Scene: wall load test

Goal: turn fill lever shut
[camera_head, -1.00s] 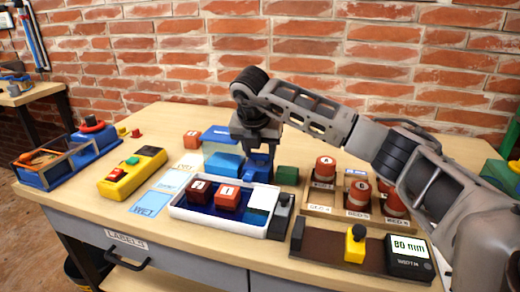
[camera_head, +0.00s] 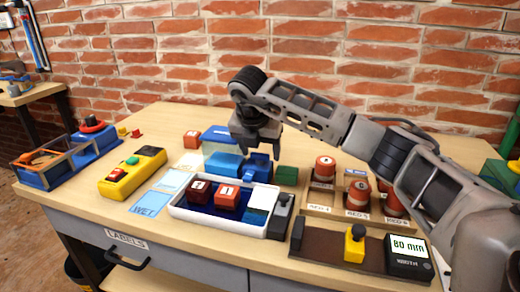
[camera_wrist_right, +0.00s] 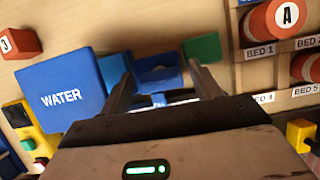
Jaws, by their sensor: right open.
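My right gripper (camera_head: 258,150) is open and empty above the blue fill fixture (camera_head: 259,169), behind the white tray. The blue tank marked WATER (camera_wrist_right: 62,93) is left of the fingers in that view; in the head view the tank (camera_head: 222,163) is just left of the gripper. The lever's exact angle cannot be told. My left gripper is not in view.
The white tray (camera_head: 180,208) with two red blocks is in front of the gripper. A wooden rack (camera_head: 318,198) with red BED cylinders is to the right. A yellow box (camera_head: 132,174) is to the left. A dark green block (camera_head: 287,175) stands close to the fixture.

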